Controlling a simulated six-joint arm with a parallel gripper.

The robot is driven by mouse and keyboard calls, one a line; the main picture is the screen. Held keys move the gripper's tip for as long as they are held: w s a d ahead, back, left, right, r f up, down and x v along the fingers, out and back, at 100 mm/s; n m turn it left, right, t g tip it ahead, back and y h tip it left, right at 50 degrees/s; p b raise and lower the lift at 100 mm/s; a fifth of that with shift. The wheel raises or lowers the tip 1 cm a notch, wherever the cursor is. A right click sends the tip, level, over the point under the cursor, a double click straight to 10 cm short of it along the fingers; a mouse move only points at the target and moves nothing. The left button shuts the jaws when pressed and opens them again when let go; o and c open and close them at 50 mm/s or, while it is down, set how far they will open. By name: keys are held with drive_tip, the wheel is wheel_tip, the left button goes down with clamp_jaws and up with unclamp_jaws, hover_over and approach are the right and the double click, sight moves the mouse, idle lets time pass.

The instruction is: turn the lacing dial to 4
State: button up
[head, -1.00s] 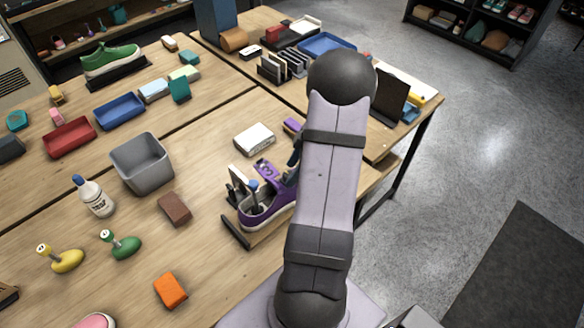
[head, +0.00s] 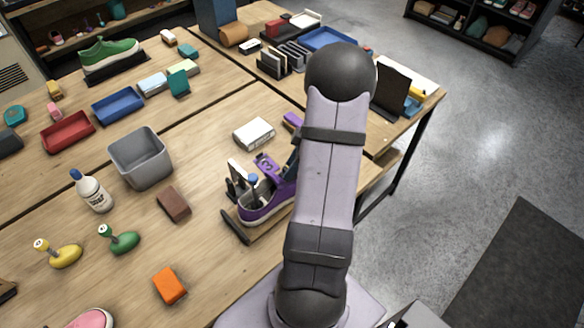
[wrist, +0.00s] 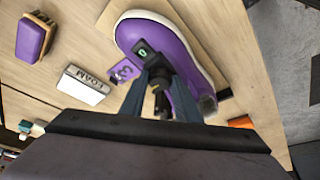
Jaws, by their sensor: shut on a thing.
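The purple sneaker (head: 262,207) sits on a stand left of my arm in the head view, its right part hidden by the arm. In the wrist view its purple upper and pale sole (wrist: 170,38) lie beyond my gripper. My gripper (wrist: 160,88) is shut on the dark lacing dial (wrist: 159,82), with one finger on either side of it. A small black display (wrist: 142,53) beside the dial shows a greenish figure, too small to read surely. A purple tongue with a pale mark (wrist: 124,71) lies to its left. In the head view my arm hides the dial.
A white box marked FOAM (wrist: 83,85) and a purple brush (wrist: 33,38) lie near the sneaker. A grey bin (head: 140,160), a brown block (head: 173,204) and an orange block (head: 169,285) stand to the left. Bare tabletop lies between them.

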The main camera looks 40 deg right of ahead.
drive_tip(key=m+b, duration=0.1)
drive_tip(key=m+h+b, duration=0.1)
drive_tip(key=b, duration=0.1)
drive_tip(key=shift+f+m+t, duration=0.25)
drive_tip(key=shift+m+t, duration=0.05)
drive_tip(key=shift+s+a+r+m+b, duration=0.1)
drive_tip(key=shift+r+m+b, duration=0.15)
drive_tip(key=shift+m+b, duration=0.2)
drive_tip(key=o, duration=1)
drive_tip(key=shift+o, duration=0.2)
drive_tip(key=shift+r, duration=0.1)
drive_tip(key=p+v, duration=0.3)
drive_tip(key=v, duration=0.5)
drive_tip(key=shift+p, duration=0.4)
